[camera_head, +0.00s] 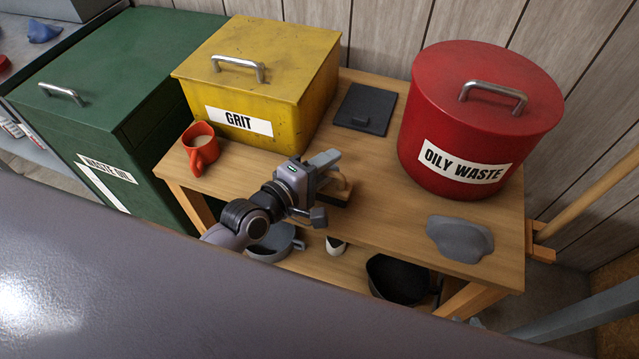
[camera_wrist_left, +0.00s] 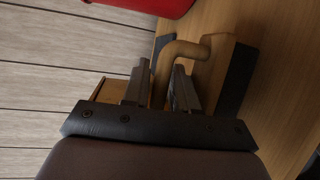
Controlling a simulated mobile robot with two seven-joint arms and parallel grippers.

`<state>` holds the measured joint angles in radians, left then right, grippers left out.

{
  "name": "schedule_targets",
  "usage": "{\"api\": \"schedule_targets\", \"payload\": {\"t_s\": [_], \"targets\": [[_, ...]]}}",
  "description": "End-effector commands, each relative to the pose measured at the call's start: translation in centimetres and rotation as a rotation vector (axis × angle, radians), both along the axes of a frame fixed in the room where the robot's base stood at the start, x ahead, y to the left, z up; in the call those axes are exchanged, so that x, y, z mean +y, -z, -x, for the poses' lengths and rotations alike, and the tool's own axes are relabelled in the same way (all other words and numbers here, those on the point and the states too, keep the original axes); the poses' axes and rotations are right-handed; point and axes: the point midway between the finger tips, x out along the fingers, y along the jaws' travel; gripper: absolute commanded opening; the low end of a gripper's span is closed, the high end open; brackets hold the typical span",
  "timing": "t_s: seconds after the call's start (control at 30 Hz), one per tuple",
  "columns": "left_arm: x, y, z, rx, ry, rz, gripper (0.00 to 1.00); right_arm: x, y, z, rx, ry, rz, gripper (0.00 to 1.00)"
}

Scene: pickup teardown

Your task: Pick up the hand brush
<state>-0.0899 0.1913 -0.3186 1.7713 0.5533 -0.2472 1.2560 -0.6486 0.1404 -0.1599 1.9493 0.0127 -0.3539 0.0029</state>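The hand brush has a wooden block, a curved wooden handle and dark bristles. In the head view the brush (camera_head: 341,186) is on the wooden table, partly hidden by my left gripper (camera_head: 330,168). The left wrist view shows the brush (camera_wrist_left: 222,62) close up, with its handle bending in between the two fingers of the left gripper (camera_wrist_left: 160,82). The fingers stand close together, one on each side of the handle, and look shut on it. The bristle side appears at or very near the table top. My right gripper is not in view.
On the table (camera_head: 385,215) stand a yellow GRIT box (camera_head: 290,60), a red OILY WASTE bin (camera_head: 450,110), an orange mug (camera_head: 201,150), a dark flat pad (camera_head: 366,108) and a grey piece (camera_head: 460,238). A lower shelf holds a pan (camera_head: 275,245) and a dark bowl (camera_head: 398,280).

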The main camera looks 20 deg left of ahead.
Motion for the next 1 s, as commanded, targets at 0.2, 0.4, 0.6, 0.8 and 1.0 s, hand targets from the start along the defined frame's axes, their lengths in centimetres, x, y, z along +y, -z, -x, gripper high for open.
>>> {"api": "schedule_targets", "payload": {"t_s": [0.2,0.4,0.6,0.8,1.0], "targets": [[0.0,0.0,0.0,0.000,0.000,0.000,0.00,0.0,0.0,0.0,0.001,0.000,0.000,0.26],[0.0,-0.1,0.0,-0.002,0.000,0.001,0.00,0.0,0.0,0.0,0.001,0.000,0.000,0.26],[0.0,-1.0,0.0,-0.003,-0.001,0.003,0.00,0.0,-0.3,0.0,0.001,0.001,-0.001,0.26],[-0.1,-4.2,0.0,-0.006,-0.001,0.004,0.00,0.0,-1.3,0.1,0.001,0.001,-0.001,0.26],[0.0,-10.0,0.0,-0.008,-0.002,0.006,0.00,0.0,-2.7,0.1,0.001,0.001,-0.001,0.26]]}}
